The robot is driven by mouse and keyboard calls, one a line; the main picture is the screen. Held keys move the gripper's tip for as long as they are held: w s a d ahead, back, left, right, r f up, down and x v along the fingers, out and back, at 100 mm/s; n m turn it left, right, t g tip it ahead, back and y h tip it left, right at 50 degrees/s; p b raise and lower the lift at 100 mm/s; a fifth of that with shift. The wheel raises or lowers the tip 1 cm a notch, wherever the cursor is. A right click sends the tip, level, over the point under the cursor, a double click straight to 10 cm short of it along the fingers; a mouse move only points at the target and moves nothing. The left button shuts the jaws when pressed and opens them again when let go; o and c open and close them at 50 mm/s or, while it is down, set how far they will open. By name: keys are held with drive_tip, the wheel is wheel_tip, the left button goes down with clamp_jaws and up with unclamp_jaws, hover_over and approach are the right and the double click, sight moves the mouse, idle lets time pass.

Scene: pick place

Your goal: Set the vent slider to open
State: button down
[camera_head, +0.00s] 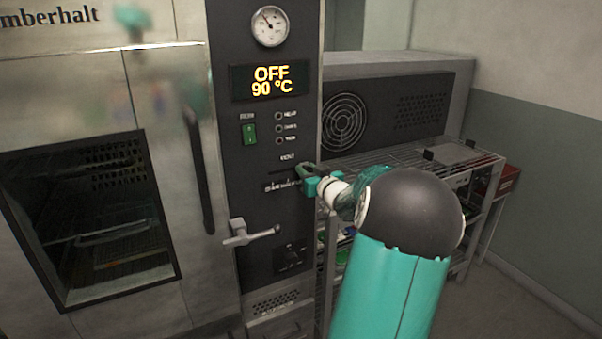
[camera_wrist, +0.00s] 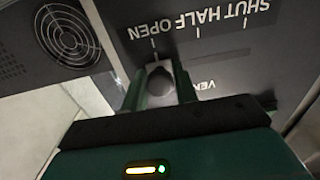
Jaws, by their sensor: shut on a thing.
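The vent slider's knob (camera_wrist: 157,80) is a dark rounded piece between my gripper's two green fingers. My gripper (camera_wrist: 160,87) is shut on it. In the wrist view the panel lettering is upside down, and the knob lines up with the tick at the OPEN label (camera_wrist: 153,31). The HALF and SHUT ticks lie to the right along the slot (camera_wrist: 222,58). In the head view my gripper (camera_head: 307,172) is at the right end of the vent slot on the dark control panel (camera_head: 261,215), hiding most of the knob.
The oven's display (camera_head: 270,82) reads OFF, 90 °C. A green switch (camera_head: 249,133) and a lever handle (camera_head: 250,232) are on the front near the slider. A wire rack (camera_head: 400,158) and a fan grille (camera_head: 344,122) stand to the right.

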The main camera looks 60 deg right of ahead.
drive_tip(key=shift+s+d, duration=0.2)
drive_tip(key=shift+s, duration=0.05)
drive_tip(key=c, duration=1.2)
unclamp_jaws()
drive_tip(key=shift+d, duration=0.15)
drive_tip(key=shift+o, duration=0.2)
drive_tip(key=shift+a, duration=0.2)
drive_tip(key=shift+s+a, duration=0.25)
drive_tip(key=shift+s, duration=0.1)
drive_tip(key=v, duration=1.2)
drive_tip(key=shift+s+a, duration=0.3)
